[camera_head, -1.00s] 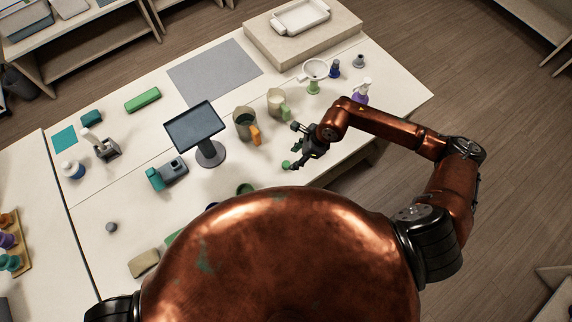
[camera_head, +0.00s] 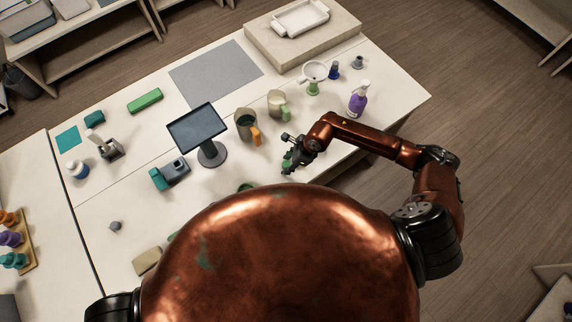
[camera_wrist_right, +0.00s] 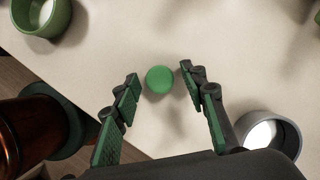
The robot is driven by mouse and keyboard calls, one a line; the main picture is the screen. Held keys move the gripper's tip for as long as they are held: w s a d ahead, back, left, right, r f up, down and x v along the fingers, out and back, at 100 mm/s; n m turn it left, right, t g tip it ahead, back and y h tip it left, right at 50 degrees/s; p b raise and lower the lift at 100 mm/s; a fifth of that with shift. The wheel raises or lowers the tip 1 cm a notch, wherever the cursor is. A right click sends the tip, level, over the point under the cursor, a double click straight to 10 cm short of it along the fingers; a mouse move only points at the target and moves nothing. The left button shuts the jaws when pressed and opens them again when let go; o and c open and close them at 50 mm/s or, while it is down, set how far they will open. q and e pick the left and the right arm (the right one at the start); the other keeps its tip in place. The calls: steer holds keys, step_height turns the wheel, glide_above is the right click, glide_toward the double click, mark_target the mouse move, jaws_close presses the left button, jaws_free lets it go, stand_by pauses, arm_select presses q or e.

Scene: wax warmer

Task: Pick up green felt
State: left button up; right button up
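A small round green piece (camera_wrist_right: 160,79), which looks like the green felt, lies on the pale table in the right wrist view. My right gripper (camera_wrist_right: 158,88) is open above the table, with its green-padded fingers on either side of the piece and a gap to each. I cannot tell how high the fingertips are above it. In the head view my right gripper (camera_head: 289,166) is over the table's near right part and mostly hides the piece. My left gripper is not in view.
A green cup (camera_wrist_right: 42,17) and a grey cup (camera_wrist_right: 268,136) with white inside stand near the gripper. A dark tablet (camera_head: 197,126) on a stand, jugs (camera_head: 246,123) and a purple bottle (camera_head: 357,103) stand further off. A longer green block (camera_head: 145,100) lies at the back.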

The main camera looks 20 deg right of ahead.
steer(key=c, duration=0.6)
steer(key=shift+r, duration=0.15)
